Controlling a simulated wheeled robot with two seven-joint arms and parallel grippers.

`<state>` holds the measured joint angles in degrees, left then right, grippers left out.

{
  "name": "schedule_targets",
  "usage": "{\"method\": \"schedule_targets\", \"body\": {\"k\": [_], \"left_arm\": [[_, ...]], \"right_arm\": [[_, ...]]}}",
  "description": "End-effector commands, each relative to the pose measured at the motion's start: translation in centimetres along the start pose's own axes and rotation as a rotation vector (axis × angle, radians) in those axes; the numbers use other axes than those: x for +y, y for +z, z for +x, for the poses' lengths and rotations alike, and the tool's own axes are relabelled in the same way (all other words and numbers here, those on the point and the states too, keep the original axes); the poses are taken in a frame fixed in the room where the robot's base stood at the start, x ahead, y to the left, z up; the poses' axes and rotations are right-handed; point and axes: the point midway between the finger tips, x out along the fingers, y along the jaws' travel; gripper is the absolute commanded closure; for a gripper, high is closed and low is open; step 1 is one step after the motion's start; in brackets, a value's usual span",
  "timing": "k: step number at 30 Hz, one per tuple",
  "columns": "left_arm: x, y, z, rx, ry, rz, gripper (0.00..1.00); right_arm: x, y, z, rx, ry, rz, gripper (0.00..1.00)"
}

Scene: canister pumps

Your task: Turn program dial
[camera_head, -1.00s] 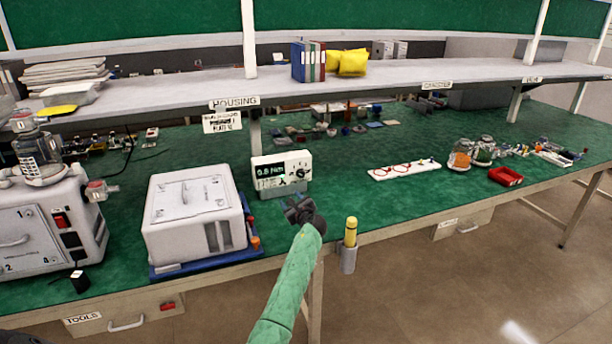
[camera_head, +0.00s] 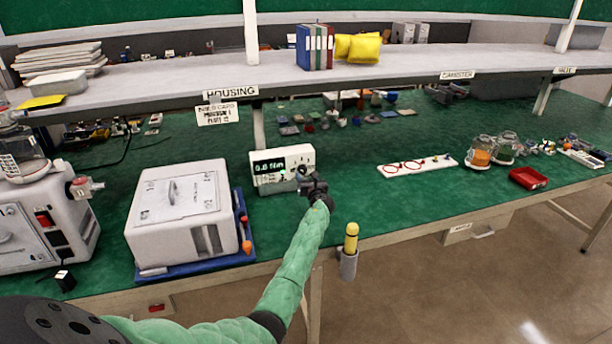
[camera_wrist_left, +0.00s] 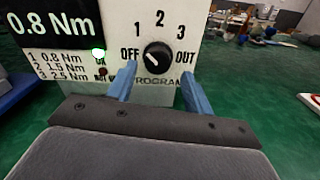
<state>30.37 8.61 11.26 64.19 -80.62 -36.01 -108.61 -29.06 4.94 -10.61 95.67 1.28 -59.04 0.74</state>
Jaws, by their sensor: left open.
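The program dial (camera_wrist_left: 157,56) is a round black knob on the white face of a small box. The box (camera_head: 265,168) stands on the green bench with a display reading 0.8 Nm; the display (camera_wrist_left: 52,22) also shows in the left wrist view. My left gripper (camera_wrist_left: 160,85) is open, its blue fingers on either side below the dial, apart from it.
A white case (camera_head: 180,210) on a blue tray stands left of the box. A yellow-topped holder (camera_head: 351,240) hangs at the front edge. The bench right of the box is clear up to a white board (camera_head: 420,165).

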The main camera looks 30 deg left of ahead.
Motion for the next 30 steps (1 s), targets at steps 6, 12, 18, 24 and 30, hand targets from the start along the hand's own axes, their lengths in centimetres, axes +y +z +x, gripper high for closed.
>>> {"method": "schedule_targets", "body": {"k": [6, 12, 18, 24, 30], "left_arm": [[0.07, 0.04, 1.26, 0.0, 0.0, -0.001, 0.49], [0.07, -0.01, 1.31, 0.0, 0.0, -0.001, 0.49], [0.07, 0.02, 1.3, 0.0, 0.0, -0.001, 0.76], [0.09, 0.02, 1.3, 0.0, 0.0, -0.002, 0.93], [0.08, -0.08, 1.31, -0.001, 0.001, -0.025, 0.93]], "right_arm": [[0.02, 0.23, 0.36, 0.001, 0.001, -0.001, 0.64], [0.03, 0.18, 0.39, 0.002, 0.001, -0.001, 0.64], [0.11, -0.29, 0.32, 0.007, 0.002, -0.001, 0.64], [0.11, -0.24, 0.34, 0.006, 0.002, -0.001, 0.64], [0.03, 0.13, 0.47, -0.003, 0.0, 0.0, 0.64]]}}
